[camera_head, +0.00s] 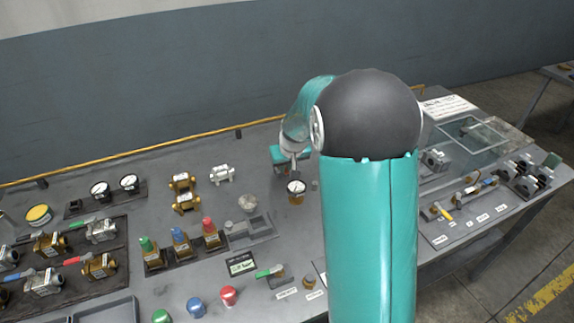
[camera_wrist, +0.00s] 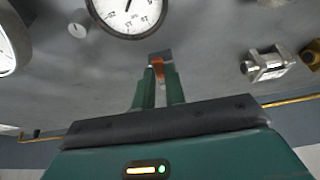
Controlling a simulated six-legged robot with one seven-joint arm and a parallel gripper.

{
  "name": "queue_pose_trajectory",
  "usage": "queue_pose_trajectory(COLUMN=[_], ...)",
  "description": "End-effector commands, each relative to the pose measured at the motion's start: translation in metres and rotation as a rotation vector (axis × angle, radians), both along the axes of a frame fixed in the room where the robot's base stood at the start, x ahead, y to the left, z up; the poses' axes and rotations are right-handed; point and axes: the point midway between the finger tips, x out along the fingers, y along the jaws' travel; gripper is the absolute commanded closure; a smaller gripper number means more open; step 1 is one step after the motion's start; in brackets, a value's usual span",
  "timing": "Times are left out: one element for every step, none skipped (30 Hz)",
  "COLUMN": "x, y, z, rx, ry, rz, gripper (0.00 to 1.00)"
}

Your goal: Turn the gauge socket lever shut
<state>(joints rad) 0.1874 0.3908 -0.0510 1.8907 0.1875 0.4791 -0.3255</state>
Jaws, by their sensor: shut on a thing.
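My gripper (camera_wrist: 158,78) is shut in the wrist view on a small orange-brown piece (camera_wrist: 158,68) with a dark grey end. I cannot tell for sure whether this piece is the gauge socket lever. A round white-faced gauge (camera_wrist: 128,12) stands just beyond the fingertips in that view, cut off by the top edge. In the head view a gauge on a brass-coloured body (camera_head: 296,188) stands just in front of my teal gripper body (camera_head: 283,155). The fingertips are hidden or too small to tell there.
A silver valve (camera_head: 222,174) and brass valves (camera_head: 184,190) lie to the left. Several coloured-knob valves (camera_head: 180,242) stand nearer. A green-handled lever (camera_head: 270,271) is at the front. My arm hides the bench's middle right. A yellow rail (camera_head: 130,157) runs along the back.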

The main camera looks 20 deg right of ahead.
Motion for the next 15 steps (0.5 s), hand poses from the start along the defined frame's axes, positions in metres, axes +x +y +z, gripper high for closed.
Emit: queue_pose_trajectory(x=[0.0, 0.0, 0.0, 0.0, 0.001, 0.001, 0.001, 0.001, 0.002, 0.002, 0.003, 0.003, 0.004, 0.004, 0.005], y=[0.003, 0.004, 0.005, 0.006, 0.007, 0.009, 0.01, 0.011, 0.013, 0.015, 0.016, 0.018, 0.019, 0.02, 0.023], z=[0.0, 0.0, 0.0, 0.0, 0.0, 0.0, 0.0, 0.0, 0.0, 0.0, -0.001, -0.001, -0.001, -0.001, -0.001], rx=[-0.001, 0.0, -0.001, -0.001, -0.001, -0.002, -0.002, -0.001, -0.003, -0.002, -0.002, -0.003, -0.003, -0.004, -0.003], ry=[0.001, 0.001, 0.001, 0.001, 0.001, 0.001, 0.001, 0.001, 0.001, 0.001, 0.001, 0.001, 0.002, 0.003, 0.003], rz=[-0.017, -0.031, -0.052, -0.07, -0.089, -0.118, -0.139, -0.164, -0.197, -0.222, -0.25, -0.286, -0.314, -0.342, -0.38], gripper=[1.0, 1.0, 1.0, 1.0, 1.0, 1.0, 1.0, 1.0, 1.0, 1.0, 1.0, 1.0, 1.0, 1.0, 1.0])
